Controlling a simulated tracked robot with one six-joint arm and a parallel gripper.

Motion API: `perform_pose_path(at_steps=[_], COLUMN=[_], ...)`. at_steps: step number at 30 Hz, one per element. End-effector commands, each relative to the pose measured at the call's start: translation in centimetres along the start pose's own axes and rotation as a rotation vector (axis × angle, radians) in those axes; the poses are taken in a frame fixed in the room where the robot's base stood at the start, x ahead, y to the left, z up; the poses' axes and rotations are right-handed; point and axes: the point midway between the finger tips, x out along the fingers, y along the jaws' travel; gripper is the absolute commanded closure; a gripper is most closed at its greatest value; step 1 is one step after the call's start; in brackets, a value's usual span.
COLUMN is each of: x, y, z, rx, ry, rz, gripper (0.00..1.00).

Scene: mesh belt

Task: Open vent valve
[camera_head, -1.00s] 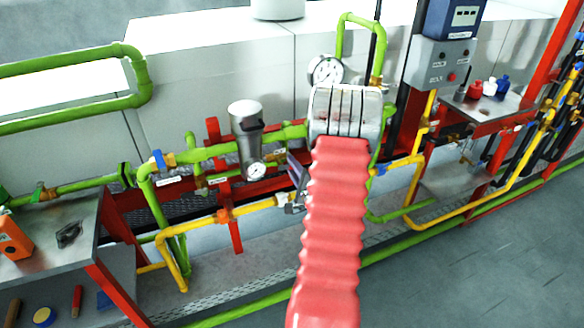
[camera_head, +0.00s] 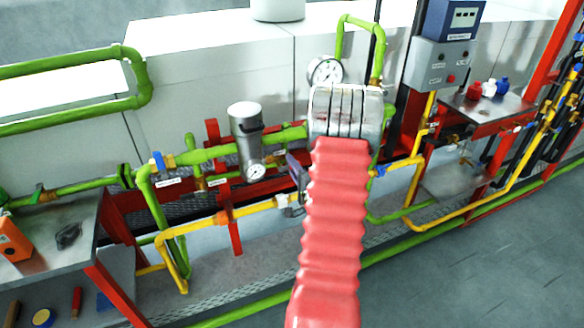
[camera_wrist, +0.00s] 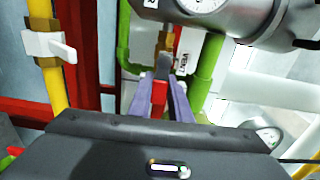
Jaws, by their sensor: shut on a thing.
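The vent valve has a brass body (camera_wrist: 167,42) and a red handle (camera_wrist: 159,96) pointing towards the wrist camera. A small white label (camera_wrist: 183,64), partly hidden, sits just right of it. My gripper (camera_wrist: 164,82) has its two purple-grey fingers on either side of the red handle, shut on it. In the head view my gripper (camera_head: 297,172) shows only in part, left of my red arm sleeve. The valve is hidden there behind my arm.
A yellow pipe (camera_wrist: 50,90) with a white-levered valve (camera_wrist: 47,46) stands left of the gripper. A metal vessel (camera_wrist: 237,18) is above right, and a green pipe (camera_wrist: 208,72) runs close on the right. In the head view a filter canister (camera_head: 246,142) stands left of my arm.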

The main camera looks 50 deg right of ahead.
Motion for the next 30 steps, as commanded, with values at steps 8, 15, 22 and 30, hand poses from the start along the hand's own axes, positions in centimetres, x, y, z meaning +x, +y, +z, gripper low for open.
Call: perform_pose_path(at_steps=[8,15,22,30], x=[-0.1,0.0,-0.2,-2.6], y=[0.3,0.1,0.1,0.1], z=[0.2,0.1,0.0,0.0], rx=[0.002,0.002,0.002,0.003], ry=[-0.003,-0.002,-0.001,0.001], rz=[0.007,0.003,0.002,0.002], gripper=[0.76,0.64,0.64,0.64])
